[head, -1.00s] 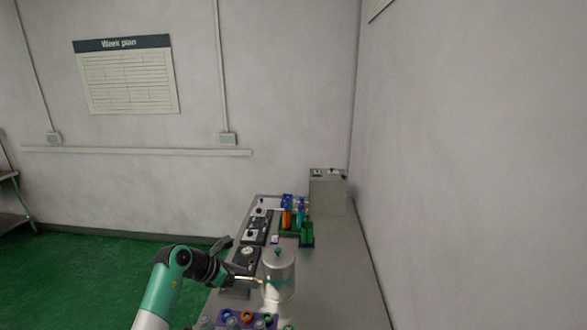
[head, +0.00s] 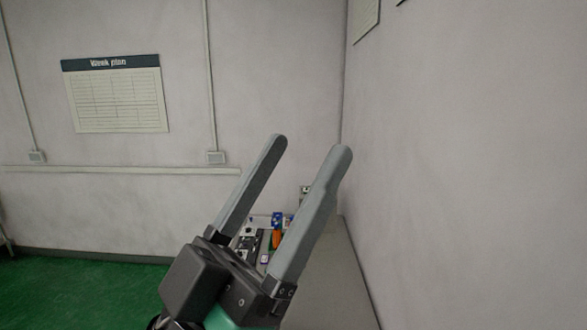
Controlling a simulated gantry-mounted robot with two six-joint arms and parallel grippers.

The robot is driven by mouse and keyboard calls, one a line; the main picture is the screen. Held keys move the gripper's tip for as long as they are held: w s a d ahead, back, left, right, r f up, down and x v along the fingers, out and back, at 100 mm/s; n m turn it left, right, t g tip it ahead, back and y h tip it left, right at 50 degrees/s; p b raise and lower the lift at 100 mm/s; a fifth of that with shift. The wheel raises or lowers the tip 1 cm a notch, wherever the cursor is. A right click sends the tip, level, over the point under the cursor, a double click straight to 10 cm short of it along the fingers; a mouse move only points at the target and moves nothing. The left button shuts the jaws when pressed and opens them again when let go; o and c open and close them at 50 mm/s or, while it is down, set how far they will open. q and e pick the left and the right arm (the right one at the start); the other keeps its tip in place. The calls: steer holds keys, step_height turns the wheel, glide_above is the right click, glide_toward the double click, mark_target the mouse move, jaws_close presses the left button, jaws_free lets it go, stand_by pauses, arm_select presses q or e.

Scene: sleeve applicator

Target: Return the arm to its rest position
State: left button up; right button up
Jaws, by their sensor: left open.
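My left gripper (head: 308,150) is raised close to the camera in the head view. Its two long grey fingers point up and stand wide apart, with nothing between them. Its dark body and a green arm link fill the bottom middle of the view. It hides much of the bench behind it, including the place where the metal canister stood before. My right gripper does not show.
The grey bench (head: 335,290) runs along the right wall. Coloured parts, among them an orange one (head: 277,238) and a blue one (head: 277,219), show between the fingers. A week plan poster (head: 115,95) hangs on the back wall. The air around the fingers is clear.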

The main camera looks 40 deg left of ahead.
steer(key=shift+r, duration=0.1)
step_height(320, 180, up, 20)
steer(key=p, duration=2)
